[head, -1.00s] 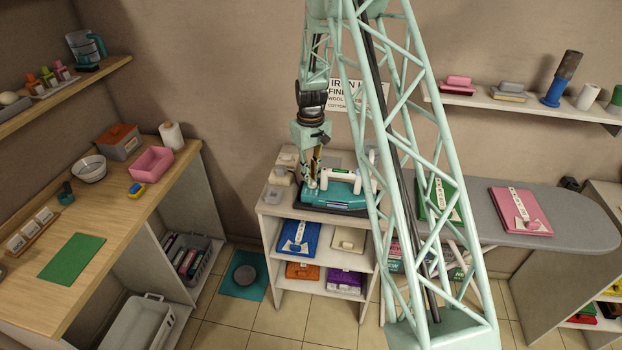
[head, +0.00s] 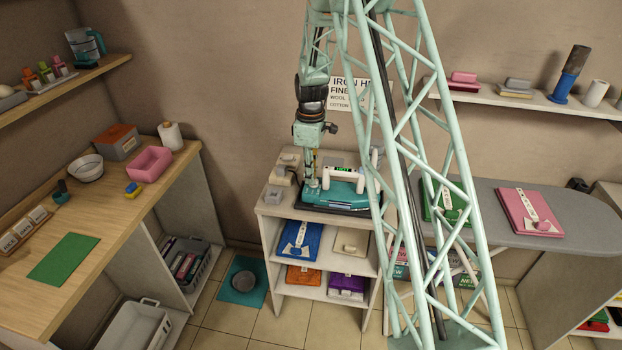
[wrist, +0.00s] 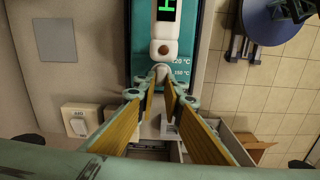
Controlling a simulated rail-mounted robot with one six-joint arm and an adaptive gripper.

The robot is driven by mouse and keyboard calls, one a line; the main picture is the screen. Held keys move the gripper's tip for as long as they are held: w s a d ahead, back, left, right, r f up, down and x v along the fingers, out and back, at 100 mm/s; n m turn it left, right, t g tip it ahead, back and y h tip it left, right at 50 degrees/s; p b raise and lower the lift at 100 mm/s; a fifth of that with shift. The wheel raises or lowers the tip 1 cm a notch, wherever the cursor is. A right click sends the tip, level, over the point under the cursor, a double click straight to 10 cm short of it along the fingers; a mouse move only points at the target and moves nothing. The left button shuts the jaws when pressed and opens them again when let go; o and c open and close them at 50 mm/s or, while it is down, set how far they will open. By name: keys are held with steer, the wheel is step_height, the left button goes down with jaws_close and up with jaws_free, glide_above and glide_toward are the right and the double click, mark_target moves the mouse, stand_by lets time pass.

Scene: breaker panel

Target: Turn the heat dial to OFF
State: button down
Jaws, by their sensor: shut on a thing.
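The teal iron (head: 345,196) with a white handle lies flat on top of the white shelf unit. In the wrist view the iron (wrist: 140,45) has a small green display (wrist: 165,8) and temperature marks such as 120 and 150 °C. The pale heat dial (wrist: 161,70) sits at the near end of the iron, beside these marks. My gripper (head: 312,186) points down at the left end of the iron. In the wrist view my gripper (wrist: 162,80) has its fingertips closed on the dial from both sides. The fingers partly hide the dial, and I cannot read its setting.
A white switch (wrist: 82,120) stands left of the fingers in the wrist view. The ironing board (head: 570,232) with folded cloths is to the right. The wooden counter (head: 110,215) with a pink bin (head: 150,160) is on the left. A wall sign (head: 348,93) hangs behind the arm.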

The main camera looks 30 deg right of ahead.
steer(key=shift+n, duration=0.6)
steer(key=c, duration=3)
jaws_free()
steer(key=shift+r, duration=0.15)
step_height(320, 180, up, 12)
